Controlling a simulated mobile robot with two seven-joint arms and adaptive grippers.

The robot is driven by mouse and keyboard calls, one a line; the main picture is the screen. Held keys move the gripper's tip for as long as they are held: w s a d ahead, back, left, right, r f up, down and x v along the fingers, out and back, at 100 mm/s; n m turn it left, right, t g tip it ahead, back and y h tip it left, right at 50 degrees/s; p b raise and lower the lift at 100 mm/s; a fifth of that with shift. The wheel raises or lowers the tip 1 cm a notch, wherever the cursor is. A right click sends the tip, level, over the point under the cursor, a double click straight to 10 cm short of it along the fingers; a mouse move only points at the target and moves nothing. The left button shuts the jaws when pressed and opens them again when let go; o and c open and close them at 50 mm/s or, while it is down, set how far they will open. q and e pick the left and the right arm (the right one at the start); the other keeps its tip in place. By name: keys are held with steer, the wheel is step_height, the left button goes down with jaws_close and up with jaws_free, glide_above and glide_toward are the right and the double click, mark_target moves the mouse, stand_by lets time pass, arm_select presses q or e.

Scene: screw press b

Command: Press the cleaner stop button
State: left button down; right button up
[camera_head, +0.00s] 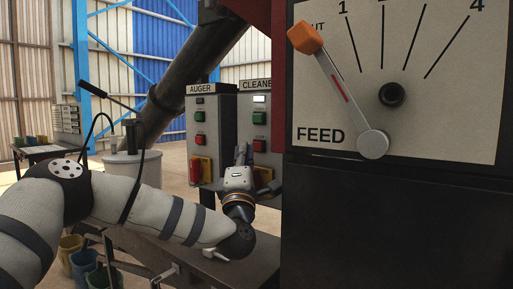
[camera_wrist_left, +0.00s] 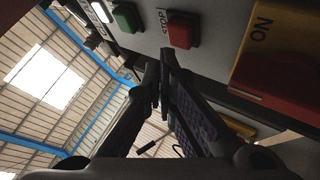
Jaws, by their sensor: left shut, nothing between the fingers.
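The cleaner control box (camera_head: 251,100) is grey, with a green button (camera_head: 259,118) above a red stop button (camera_head: 260,146). In the left wrist view the red stop button (camera_wrist_left: 179,36) stands beside its STOP label, with the green button (camera_wrist_left: 125,18) to its left. My left gripper (camera_head: 241,153) is shut and empty in front of the cleaner box, its fingertips just left of the red button in the head view. In the wrist view the fingertips (camera_wrist_left: 160,67) lie just below the red button; I cannot tell whether they touch the box. My right gripper is out of view.
The auger box (camera_head: 212,110) stands to the left with similar buttons. A yellow-and-red switch (camera_wrist_left: 280,55) sits close beside the stop button. The dark feed cabinet (camera_head: 390,220) with its lever (camera_head: 340,85) fills the right. A bench (camera_head: 235,262) lies below.

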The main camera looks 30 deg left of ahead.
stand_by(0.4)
arm_select(q)
steer(key=shift+w+d, duration=0.1)
steer(key=shift+w, duration=0.35)
steer(key=shift+w+b, duration=0.35)
steer(key=shift+w, duration=0.05)
stand_by(0.5)
steer(key=shift+s, duration=0.1)
steer(key=shift+s+p, duration=0.5)
steer(key=shift+s, duration=0.25)
steer(key=shift+s, duration=0.1)
